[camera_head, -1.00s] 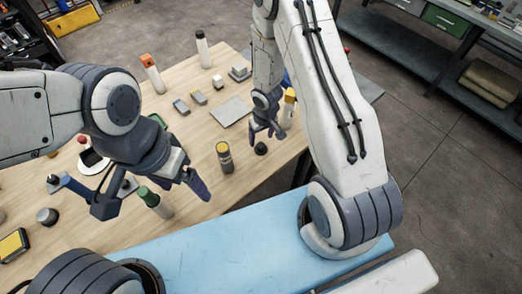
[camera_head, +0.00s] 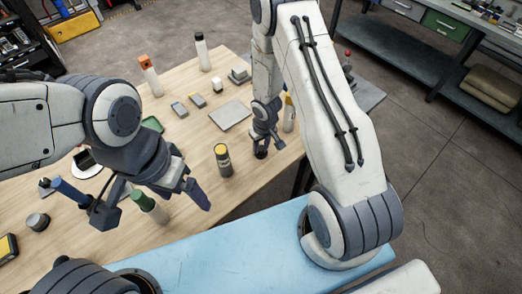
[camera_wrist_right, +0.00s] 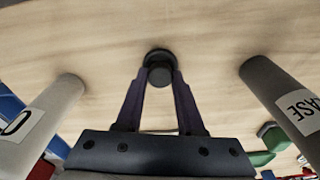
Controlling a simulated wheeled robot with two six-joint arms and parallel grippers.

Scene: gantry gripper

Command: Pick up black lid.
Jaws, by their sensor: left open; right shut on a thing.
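The black lid (camera_head: 261,154) is a small dark round piece near the table's right edge. In the right wrist view the lid (camera_wrist_right: 158,60) sits between my two fingertips, with the wooden tabletop close behind it. My right gripper (camera_head: 262,148) points down and is shut on the lid; the wrist view shows its fingers (camera_wrist_right: 159,78) meeting the lid's sides. I cannot tell whether the lid still touches the table. My left gripper (camera_head: 152,207) is open and empty at the left, above the table's near side.
A dark bottle with a yellow cap (camera_head: 223,160) stands just left of the lid. A white bottle with a yellow cap (camera_head: 289,112) stands behind my right gripper. A green-capped bottle (camera_head: 148,204) stands under my left gripper. A flat grey plate (camera_head: 230,115) lies further back.

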